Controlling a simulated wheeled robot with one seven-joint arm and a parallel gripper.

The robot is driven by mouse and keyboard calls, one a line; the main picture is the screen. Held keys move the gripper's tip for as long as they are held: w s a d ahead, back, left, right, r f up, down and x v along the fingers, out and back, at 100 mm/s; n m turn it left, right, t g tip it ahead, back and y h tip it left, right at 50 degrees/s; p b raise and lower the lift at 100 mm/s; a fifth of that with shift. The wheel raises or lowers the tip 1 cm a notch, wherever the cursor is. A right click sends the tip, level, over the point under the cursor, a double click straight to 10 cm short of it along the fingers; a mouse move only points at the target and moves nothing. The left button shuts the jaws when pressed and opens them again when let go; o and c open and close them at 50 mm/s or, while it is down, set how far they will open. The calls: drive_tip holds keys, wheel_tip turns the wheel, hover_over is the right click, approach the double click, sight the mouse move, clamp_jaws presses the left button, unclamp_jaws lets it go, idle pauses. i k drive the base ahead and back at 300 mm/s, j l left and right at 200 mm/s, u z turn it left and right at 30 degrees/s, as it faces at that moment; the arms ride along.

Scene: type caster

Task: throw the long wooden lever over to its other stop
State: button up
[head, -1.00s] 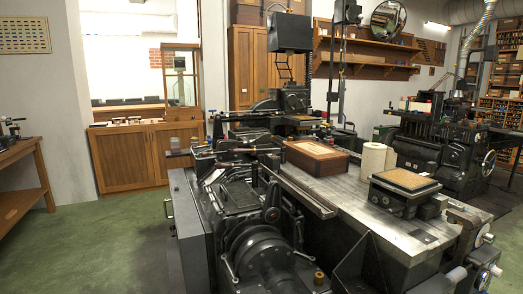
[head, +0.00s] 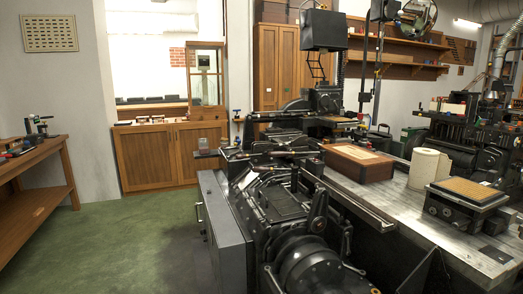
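A large black casting machine (head: 300,215) stands in the middle of the head view, with a big round drum (head: 312,268) at its near end. Several thin rods and handles stick out from its top, among them a near-horizontal bar (head: 268,152). I cannot pick out a long wooden lever with certainty; parts of the machine are dark and overlap. My gripper is not in view.
A metal worktable (head: 400,212) right of the machine carries a brown wooden box (head: 357,163), paper rolls (head: 424,170) and a black block (head: 467,205). A wooden bench (head: 42,180) stands at left. Green floor (head: 120,240) between bench and machine is clear.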

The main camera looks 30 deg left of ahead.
sight(321, 152)
drive_tip(key=j, duration=0.45)
drive_tip(key=i+j+u, duration=0.1)
drive_tip(key=j, duration=0.4)
drive_tip(key=j+u, duration=0.1)
drive_tip(key=j, duration=0.35)
drive_tip(key=i+j, duration=0.1)
drive_tip(key=j, duration=0.4)
drive_tip(key=i+j+u, duration=0.1)
drive_tip(key=j, duration=0.35)
drive_tip(key=i+j, duration=0.1)
drive_tip(key=j, duration=0.35)
drive_tip(key=j+u, duration=0.1)
drive_tip(key=j, duration=0.35)
drive_tip(key=i, duration=0.05)
